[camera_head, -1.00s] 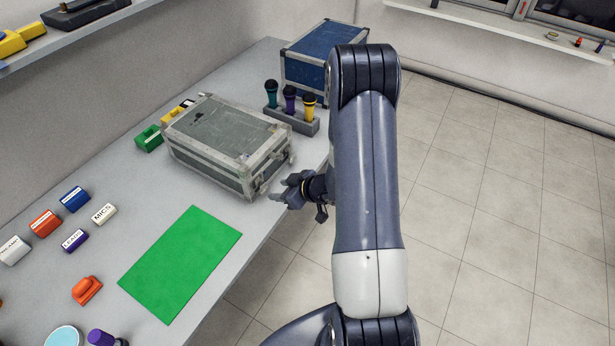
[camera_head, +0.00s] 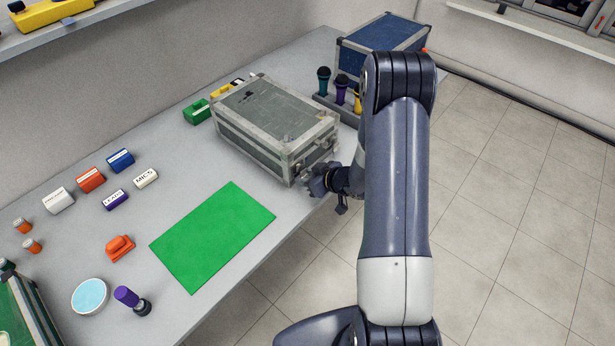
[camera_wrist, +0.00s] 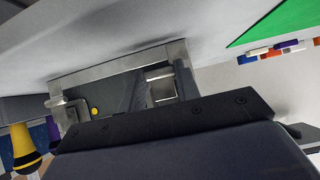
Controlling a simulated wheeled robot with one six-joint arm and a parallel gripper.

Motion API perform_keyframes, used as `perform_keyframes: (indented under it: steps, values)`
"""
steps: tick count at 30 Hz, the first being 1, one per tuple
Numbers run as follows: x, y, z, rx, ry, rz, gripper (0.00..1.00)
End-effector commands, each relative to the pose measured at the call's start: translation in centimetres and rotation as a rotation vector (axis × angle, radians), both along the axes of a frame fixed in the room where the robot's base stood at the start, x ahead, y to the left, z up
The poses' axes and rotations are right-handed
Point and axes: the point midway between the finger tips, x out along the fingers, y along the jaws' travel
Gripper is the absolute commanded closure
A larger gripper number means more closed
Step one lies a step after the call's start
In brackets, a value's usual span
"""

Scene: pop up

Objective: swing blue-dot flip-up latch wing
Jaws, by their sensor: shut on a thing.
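The grey metal-edged case (camera_head: 255,105) lies on the table with its near end facing my arm. In the wrist view the case end (camera_wrist: 115,68) shows two latch fittings. The left latch (camera_wrist: 70,112) has a yellow dot beside it. The other latch wing (camera_wrist: 160,85) is at the middle, right at my gripper. My gripper (camera_head: 316,184) is at the near lower corner of the case in the head view, shut on this latch wing. No blue dot shows; the dark gripper body (camera_wrist: 170,125) covers the lower part of the wrist view.
A microphone stand (camera_head: 338,105) and a blue case (camera_head: 380,45) are behind the case. A green mat (camera_head: 212,235) lies flat in front. Labelled blocks (camera_head: 90,180), an orange object (camera_head: 119,248) and a blue-topped disc (camera_head: 90,296) are left. The table edge is beside my gripper.

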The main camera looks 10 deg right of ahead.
Motion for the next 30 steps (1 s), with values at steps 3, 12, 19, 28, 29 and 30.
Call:
perform_keyframes:
  steps: [3,12,19,28,29,30]
  values:
    - [-0.6,-0.4,0.0,-0.001,0.004,-0.003,0.84]
    - [-0.8,-0.5,0.1,-0.001,0.004,-0.003,0.84]
    - [-1.4,-1.0,0.3,0.000,0.005,-0.002,0.84]
    - [-1.7,-1.1,0.5,0.000,0.005,-0.003,0.84]
    - [-1.8,-1.2,0.6,0.000,0.005,-0.003,0.84]
    - [-2.0,-1.3,0.7,0.001,0.004,-0.002,0.84]
